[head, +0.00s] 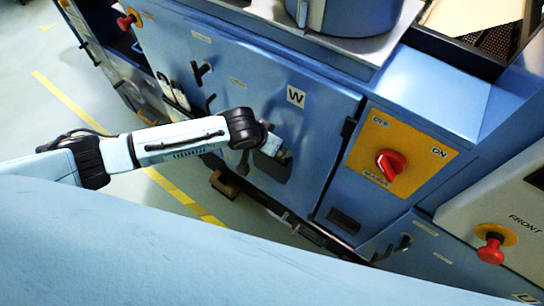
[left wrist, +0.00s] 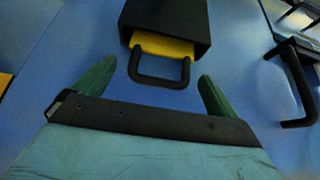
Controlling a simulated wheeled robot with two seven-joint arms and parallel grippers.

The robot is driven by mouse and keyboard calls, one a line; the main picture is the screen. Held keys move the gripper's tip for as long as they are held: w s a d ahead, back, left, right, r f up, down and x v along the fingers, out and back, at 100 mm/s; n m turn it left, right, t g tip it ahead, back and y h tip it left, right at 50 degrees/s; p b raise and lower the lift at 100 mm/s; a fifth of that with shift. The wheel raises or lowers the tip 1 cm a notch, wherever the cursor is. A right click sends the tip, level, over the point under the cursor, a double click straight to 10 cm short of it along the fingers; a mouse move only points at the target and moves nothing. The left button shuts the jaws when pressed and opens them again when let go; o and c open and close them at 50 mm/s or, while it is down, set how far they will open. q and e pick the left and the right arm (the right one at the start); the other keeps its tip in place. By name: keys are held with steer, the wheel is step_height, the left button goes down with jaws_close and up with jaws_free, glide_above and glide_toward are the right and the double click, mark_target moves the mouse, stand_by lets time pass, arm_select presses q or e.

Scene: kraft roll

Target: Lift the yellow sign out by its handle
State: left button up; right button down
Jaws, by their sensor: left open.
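The yellow sign (left wrist: 162,45) sits in a black holder (left wrist: 172,18) on the blue cabinet front. Only a strip of yellow shows; the rest is inside the holder. Its black U-shaped handle (left wrist: 160,82) sticks out toward my left gripper (left wrist: 156,72). The green fingers are open, one on each side of the handle, with a gap on both sides. In the head view my left gripper (head: 278,149) is at the black holder (head: 272,167) below the W label, and mostly hides the sign. My right gripper is not in view.
A red knob (head: 390,165) on a yellow plate is to the right on the cabinet. A red button (head: 491,249) is at lower right. A black cabinet handle (left wrist: 292,85) stands out right of the fingers. Yellow-lined floor (head: 60,90) is at left.

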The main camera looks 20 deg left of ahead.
arm_select(q)
steer(key=shift+w+f, duration=0.1)
steer(key=shift+f, duration=0.1)
steer(key=shift+c, duration=0.5)
steer(key=c, duration=1.6)
